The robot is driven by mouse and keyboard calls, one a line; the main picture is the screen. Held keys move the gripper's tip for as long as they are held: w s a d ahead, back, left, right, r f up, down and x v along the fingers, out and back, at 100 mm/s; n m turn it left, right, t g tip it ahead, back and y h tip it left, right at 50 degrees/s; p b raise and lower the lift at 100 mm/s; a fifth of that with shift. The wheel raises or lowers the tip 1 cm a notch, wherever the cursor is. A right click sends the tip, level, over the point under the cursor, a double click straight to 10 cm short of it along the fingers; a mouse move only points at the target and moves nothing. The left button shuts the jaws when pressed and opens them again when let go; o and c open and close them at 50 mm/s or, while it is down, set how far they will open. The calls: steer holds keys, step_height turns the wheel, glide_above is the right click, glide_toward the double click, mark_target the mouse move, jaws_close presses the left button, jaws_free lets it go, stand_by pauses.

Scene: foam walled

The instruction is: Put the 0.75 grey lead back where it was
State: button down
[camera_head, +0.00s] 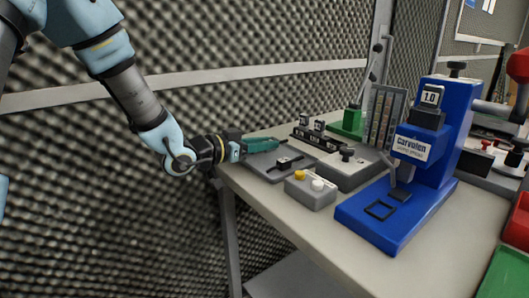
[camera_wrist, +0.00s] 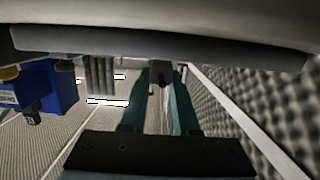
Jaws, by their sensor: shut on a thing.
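My gripper (camera_head: 266,145), with teal fingers, is low over the far left part of the bench, pointing right. In the wrist view my gripper (camera_wrist: 161,78) is closed on a small dark piece (camera_wrist: 160,73) between its fingertips. Pale grey strands show between the fingers below it; I take this to be the grey lead, but no size mark is readable. In the head view the fingers hide it. An upright rack (camera_head: 385,117) with several hanging strips stands to the right of my gripper; it also shows in the wrist view (camera_wrist: 88,75).
A blue press (camera_head: 410,185) marked 1.0 stands at the right. Near my gripper are a dark plate (camera_head: 268,170), a grey box with yellow and white knobs (camera_head: 310,192), a black holder with labelled blocks (camera_head: 315,138) and a green block (camera_head: 346,125). The front bench top is clear.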

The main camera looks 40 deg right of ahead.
steer(key=shift+f, duration=1.1)
steer(key=shift+f, duration=0.2)
steer(key=c, duration=0.7)
jaws_free()
steer(key=shift+o, duration=0.2)
steer(key=shift+r, duration=0.15)
